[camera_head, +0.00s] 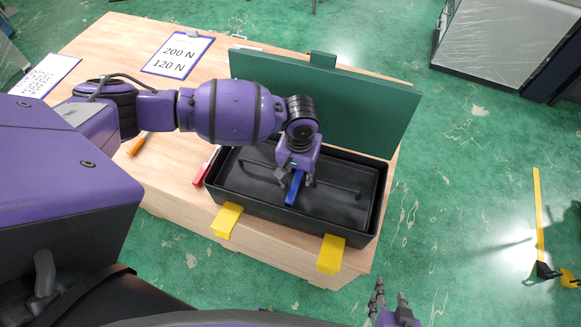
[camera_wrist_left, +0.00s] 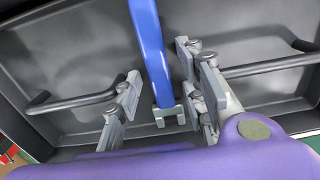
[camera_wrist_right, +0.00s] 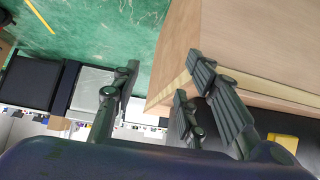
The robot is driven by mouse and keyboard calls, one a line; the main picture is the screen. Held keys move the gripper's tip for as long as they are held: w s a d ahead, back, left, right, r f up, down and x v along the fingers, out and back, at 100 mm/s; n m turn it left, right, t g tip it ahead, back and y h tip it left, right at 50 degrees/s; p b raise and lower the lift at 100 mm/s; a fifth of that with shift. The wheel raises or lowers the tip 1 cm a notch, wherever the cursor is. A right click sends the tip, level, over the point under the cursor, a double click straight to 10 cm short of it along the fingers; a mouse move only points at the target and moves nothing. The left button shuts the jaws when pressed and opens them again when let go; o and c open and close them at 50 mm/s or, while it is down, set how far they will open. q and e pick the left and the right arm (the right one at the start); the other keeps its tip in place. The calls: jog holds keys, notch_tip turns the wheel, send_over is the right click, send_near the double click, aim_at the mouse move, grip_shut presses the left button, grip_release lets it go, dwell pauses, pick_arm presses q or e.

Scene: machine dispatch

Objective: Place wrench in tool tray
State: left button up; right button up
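The blue wrench (camera_head: 294,188) lies in the black tool tray (camera_head: 347,211) of the open toolbox. In the left wrist view, the wrench's blue handle (camera_wrist_left: 150,45) and grey end (camera_wrist_left: 168,116) show against the tray floor (camera_wrist_left: 240,100). My left gripper (camera_head: 293,178) is inside the tray, directly above the wrench. Its fingers (camera_wrist_left: 163,98) are spread on both sides of the wrench, with gaps visible between them and it. My right gripper (camera_head: 392,318) is at the bottom edge of the head view, off the table; its fingers (camera_wrist_right: 153,100) are apart with nothing between them.
The toolbox's green lid (camera_head: 330,105) stands open behind it. Yellow latches (camera_head: 227,220) hang at its front. A red-handled tool (camera_head: 206,166) and an orange-handled tool (camera_head: 138,144) lie left of the box. A clipboard (camera_head: 178,54) reads 200 N, 120 N.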

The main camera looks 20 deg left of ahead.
aim_at(298, 177)
pick_arm(q)
jog(key=shift+r, duration=0.15)
notch_tip(298, 177, up, 12)
jog(key=p, duration=0.1)
dwell(0.3)
dwell(1.3)
